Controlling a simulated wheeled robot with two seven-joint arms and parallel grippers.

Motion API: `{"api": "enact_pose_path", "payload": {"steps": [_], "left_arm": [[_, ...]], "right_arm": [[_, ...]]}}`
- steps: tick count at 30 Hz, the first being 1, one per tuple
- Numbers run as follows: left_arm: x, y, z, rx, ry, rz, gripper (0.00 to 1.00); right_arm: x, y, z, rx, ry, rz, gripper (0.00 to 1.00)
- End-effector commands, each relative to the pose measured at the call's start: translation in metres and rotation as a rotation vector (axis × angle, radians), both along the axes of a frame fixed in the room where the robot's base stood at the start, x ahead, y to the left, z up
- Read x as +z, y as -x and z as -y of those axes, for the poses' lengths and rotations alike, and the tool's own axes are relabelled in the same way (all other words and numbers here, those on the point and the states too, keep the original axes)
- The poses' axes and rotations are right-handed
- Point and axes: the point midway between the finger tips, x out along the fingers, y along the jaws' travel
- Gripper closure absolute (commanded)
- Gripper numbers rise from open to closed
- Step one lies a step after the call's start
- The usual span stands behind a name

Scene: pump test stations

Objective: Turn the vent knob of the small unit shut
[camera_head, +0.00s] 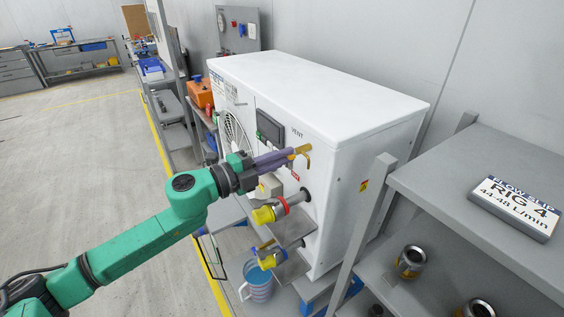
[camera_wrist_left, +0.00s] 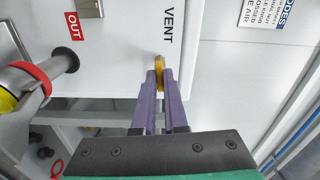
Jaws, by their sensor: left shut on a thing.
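The small unit is a white box (camera_head: 345,135) with a fan grille and a dark panel (camera_head: 269,129) on its front. Its vent knob (camera_head: 303,151) is brass-yellow and sits below the VENT label. In the left wrist view the knob (camera_wrist_left: 159,68) stands between the purple fingertips. My left gripper (camera_head: 291,156) is shut on the knob, its fingers reaching in from the left. The fingers hide part of the knob, and I cannot tell how far it is turned. My right gripper is in neither view.
A pipe with a red ring and yellow cap (camera_head: 268,213) sticks out below the knob; it also shows in the wrist view (camera_wrist_left: 35,85). A grey shelf (camera_head: 450,190) with a RIG 4 sign (camera_head: 514,207) is at right. Open floor lies left.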

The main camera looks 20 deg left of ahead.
Motion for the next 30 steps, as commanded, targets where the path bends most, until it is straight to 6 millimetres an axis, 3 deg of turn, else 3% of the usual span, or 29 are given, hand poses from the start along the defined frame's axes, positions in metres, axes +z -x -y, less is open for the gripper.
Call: {"api": "enact_pose_path", "payload": {"steps": [23, 24, 26, 30], "left_arm": [[-0.0004, 0.0, 0.0, 0.0, -0.095, 0.077, 1.0], [-0.0004, 0.0, 0.0, 0.0, -0.095, 0.077, 0.82], [-0.0004, 0.0, 0.0, 0.0, -0.094, 0.076, 0.6], [-0.0002, 0.0, 0.0, 0.0, -0.094, 0.076, 0.6]], "right_arm": [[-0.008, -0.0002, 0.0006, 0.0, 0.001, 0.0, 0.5], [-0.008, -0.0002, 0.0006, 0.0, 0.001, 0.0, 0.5], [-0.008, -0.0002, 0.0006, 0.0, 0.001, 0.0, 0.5], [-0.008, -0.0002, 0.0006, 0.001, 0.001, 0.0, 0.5]]}}
